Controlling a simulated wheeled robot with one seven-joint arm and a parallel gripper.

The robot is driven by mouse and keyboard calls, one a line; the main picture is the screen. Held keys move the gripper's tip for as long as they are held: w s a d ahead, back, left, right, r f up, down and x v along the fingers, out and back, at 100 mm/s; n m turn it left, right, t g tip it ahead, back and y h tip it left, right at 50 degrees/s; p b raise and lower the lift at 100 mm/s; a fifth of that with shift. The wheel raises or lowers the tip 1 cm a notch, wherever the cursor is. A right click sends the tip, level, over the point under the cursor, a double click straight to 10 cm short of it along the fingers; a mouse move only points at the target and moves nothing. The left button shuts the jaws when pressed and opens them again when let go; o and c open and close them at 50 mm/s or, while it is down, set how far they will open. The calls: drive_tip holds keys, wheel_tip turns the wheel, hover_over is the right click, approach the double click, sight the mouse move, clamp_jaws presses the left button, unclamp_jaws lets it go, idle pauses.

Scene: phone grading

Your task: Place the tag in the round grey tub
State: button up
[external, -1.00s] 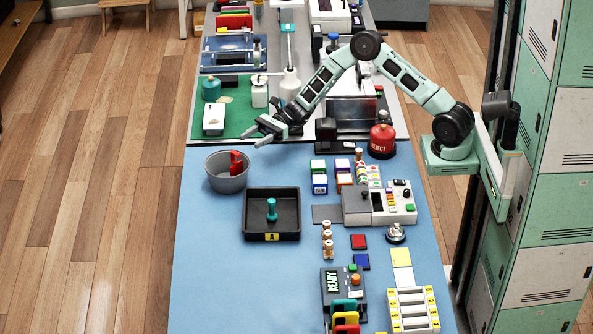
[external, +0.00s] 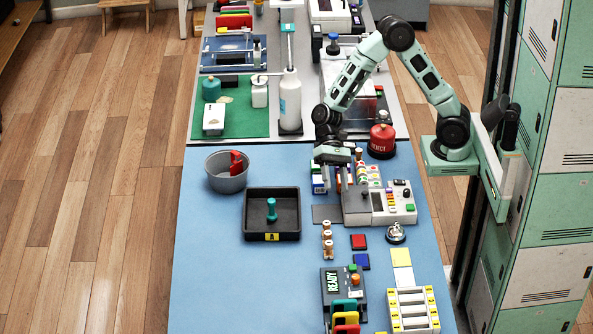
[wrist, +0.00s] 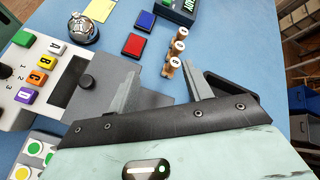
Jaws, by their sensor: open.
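The round grey tub (external: 226,182) stands at the left edge of the blue mat. A red piece (external: 236,163) rests upright in it, above the rim; it may be the tag, but I cannot tell for sure. My gripper (external: 334,188) is over the mat, beside the white keypad device and well to the right of the tub. In the wrist view my gripper (wrist: 163,85) shows its two grey fingers apart with nothing between them. The tub is out of the wrist view.
A black tray (external: 252,222) with a teal peg (external: 271,209) lies left of my gripper. The keypad device (external: 365,208) is to its right, a red REJECT button (external: 382,140) behind it. Small wooden stamps (external: 327,240) stand in front. The mat's left front is clear.

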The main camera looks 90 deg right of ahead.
drive_tip(key=s+n+h, duration=0.1)
drive_tip(key=s+n, duration=0.1)
drive_tip(key=s, duration=0.2)
drive_tip(key=s+a+n+g+h, duration=0.1)
drive_tip(key=s+n+h, duration=0.1)
drive_tip(key=s+n, duration=0.1)
drive_tip(key=s+a+n+g+h, duration=0.1)
drive_tip(key=s+n+h, duration=0.1)
drive_tip(key=s, duration=0.4)
drive_tip(key=shift+a+f+n, duration=0.15)
drive_tip(key=shift+f+n, duration=0.05)
drive_tip(key=shift+n, duration=0.1)
drive_tip(key=s+n, duration=0.1)
drive_tip(key=s+n+h, duration=0.1)
drive_tip(key=s, duration=0.1)
drive_tip(key=s+d+n+h, duration=0.1)
drive_tip(key=shift+s+f, duration=0.1)
drive_tip(key=shift+s, duration=0.2)
drive_tip(key=s+d+n+t+h, duration=0.1)
drive_tip(key=s+n, duration=0.1)
drive_tip(key=s+d+n+h, duration=0.1)
drive_tip(key=s+n, duration=0.1)
drive_tip(key=s+d+n+t+h, duration=0.1)
drive_tip(key=n, duration=0.1)
drive_tip(key=shift+s+d+n+t, duration=0.1)
drive_tip(key=shift+s+n+t, duration=0.2)
drive_tip(key=shift+s, duration=0.1)
drive_tip(key=shift+s+d+n, duration=0.25)
drive_tip(key=shift+d+n, duration=0.05)
drive_tip(key=shift+n, duration=0.3)
